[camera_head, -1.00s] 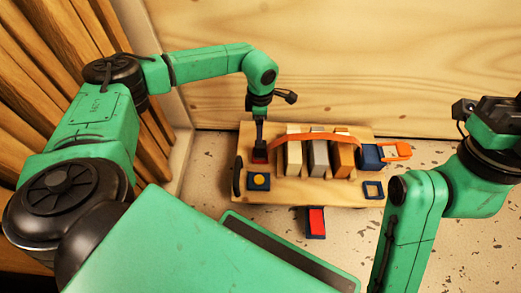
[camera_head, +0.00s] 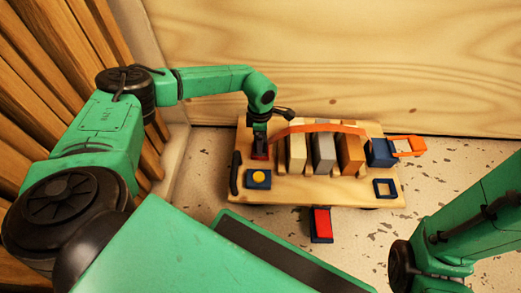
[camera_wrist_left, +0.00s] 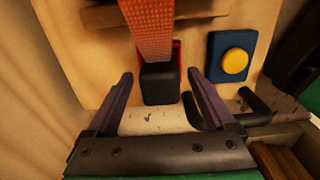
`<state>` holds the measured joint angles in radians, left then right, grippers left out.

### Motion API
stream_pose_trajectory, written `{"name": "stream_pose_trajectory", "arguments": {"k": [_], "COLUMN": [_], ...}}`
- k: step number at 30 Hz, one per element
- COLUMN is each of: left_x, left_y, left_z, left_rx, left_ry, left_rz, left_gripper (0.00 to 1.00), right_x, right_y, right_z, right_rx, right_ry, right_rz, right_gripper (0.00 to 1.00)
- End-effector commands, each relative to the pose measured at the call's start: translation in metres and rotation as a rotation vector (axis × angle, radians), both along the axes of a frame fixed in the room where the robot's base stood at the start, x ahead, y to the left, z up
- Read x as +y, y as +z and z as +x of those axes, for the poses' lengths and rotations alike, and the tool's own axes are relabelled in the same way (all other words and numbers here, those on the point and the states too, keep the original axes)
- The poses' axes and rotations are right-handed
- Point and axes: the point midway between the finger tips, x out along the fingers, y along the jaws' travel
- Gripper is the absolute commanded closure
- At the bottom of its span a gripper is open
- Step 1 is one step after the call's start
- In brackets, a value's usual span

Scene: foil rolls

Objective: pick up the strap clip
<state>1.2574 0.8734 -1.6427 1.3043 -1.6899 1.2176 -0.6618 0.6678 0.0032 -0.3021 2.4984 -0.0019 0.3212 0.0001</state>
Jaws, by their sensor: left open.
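The strap clip (camera_wrist_left: 160,88), a black block at the end of the orange strap (camera_wrist_left: 150,30), sits at a red holder (camera_wrist_left: 177,58) in the left wrist view. My left gripper (camera_wrist_left: 160,74) is open, with one finger on each side of the clip and gaps between. In the head view, my left gripper (camera_head: 260,150) points down at the red holder and mostly hides the clip. The strap (camera_head: 320,127) arches over several blocks to an orange loop (camera_head: 410,146) at the right. My right gripper is out of view.
The wooden board (camera_head: 330,190) carries a blue block with a yellow button (camera_head: 258,179), a blue square frame (camera_head: 385,188) and a black handle (camera_head: 235,173). A red and blue piece (camera_head: 321,223) juts from its front edge. A wooden wall (camera_head: 350,60) stands behind.

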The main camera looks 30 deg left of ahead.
Motion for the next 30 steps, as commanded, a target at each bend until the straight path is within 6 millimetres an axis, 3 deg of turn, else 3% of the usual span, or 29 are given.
{"name": "stream_pose_trajectory", "arguments": {"k": [1,2,9,10,15,17,25,30], "left_x": [0.0,0.0,0.0,0.0,0.0,0.0,0.0,0.0], "left_y": [-0.017,-0.02,-0.018,-0.018,-0.018,-0.018,-0.016,0.005], "left_z": [0.0,0.0,0.0,0.0,0.0,0.0,0.0,0.0], "left_rx": [0.001,0.001,0.0,0.0,0.0,0.0,0.0,-0.001], "left_ry": [0.0,0.0,0.001,0.001,0.001,0.002,0.002,0.002], "left_rz": [0.0,0.0,0.0,0.0,0.0,0.0,0.0,0.0], "left_gripper": [0.12,0.12,0.12,0.16,0.81,1.0,1.0,1.0], "right_x": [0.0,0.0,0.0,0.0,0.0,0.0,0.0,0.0], "right_y": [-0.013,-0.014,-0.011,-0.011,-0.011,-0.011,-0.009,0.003], "right_z": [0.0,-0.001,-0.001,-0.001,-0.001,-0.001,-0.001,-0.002], "right_rx": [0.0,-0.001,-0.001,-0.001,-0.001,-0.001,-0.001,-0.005], "right_ry": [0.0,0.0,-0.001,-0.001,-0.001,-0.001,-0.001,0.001], "right_rz": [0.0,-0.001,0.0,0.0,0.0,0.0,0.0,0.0], "right_gripper": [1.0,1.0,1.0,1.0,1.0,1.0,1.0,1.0]}}
